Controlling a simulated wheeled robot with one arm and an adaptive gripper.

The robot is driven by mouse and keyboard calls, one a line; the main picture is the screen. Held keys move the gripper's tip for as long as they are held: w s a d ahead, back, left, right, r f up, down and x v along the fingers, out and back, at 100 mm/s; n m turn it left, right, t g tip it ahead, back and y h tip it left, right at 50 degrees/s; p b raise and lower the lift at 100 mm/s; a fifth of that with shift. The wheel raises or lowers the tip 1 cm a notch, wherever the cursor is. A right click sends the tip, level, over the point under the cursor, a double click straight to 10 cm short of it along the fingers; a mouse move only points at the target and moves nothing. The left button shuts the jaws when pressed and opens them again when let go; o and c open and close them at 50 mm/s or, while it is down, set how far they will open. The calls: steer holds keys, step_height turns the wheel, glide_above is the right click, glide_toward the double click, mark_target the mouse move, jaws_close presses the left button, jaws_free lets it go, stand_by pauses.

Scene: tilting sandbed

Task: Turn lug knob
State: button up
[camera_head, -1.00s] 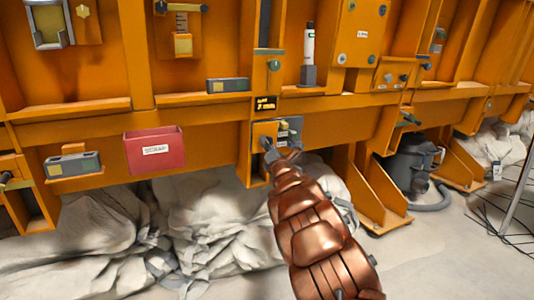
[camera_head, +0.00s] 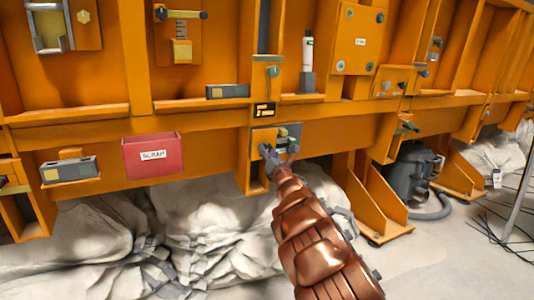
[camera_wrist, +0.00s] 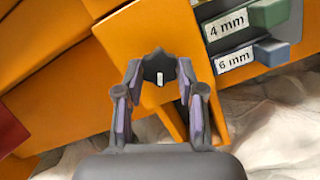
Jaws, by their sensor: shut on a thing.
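The lug knob (camera_wrist: 159,78) is a dark piece with a small white mark, seen between the fingertips in the wrist view. It sits on a small orange panel (camera_wrist: 150,30). My gripper (camera_wrist: 159,72) is shut on the knob, with a finger on each side of it. In the head view my gripper (camera_head: 278,157) is at the panel under the orange beam, and the knob itself is hard to make out there. Beside the knob are a green block (camera_wrist: 268,13) by a "4 mm" label and a blue block (camera_wrist: 271,53) by a "6 mm" label.
A red scrap bin (camera_head: 153,156) and a grey box (camera_head: 70,169) are on the orange frame to the left. A black plate (camera_head: 264,109) is just above the panel. Orange braces (camera_head: 380,205) and a dark vacuum (camera_head: 411,168) stand to the right. Pale draped sheets lie below.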

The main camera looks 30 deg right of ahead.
steer(key=o, duration=1.2)
steer(key=shift+c, duration=0.2)
steer(key=shift+f, duration=0.1)
steer(key=v, duration=1.2)
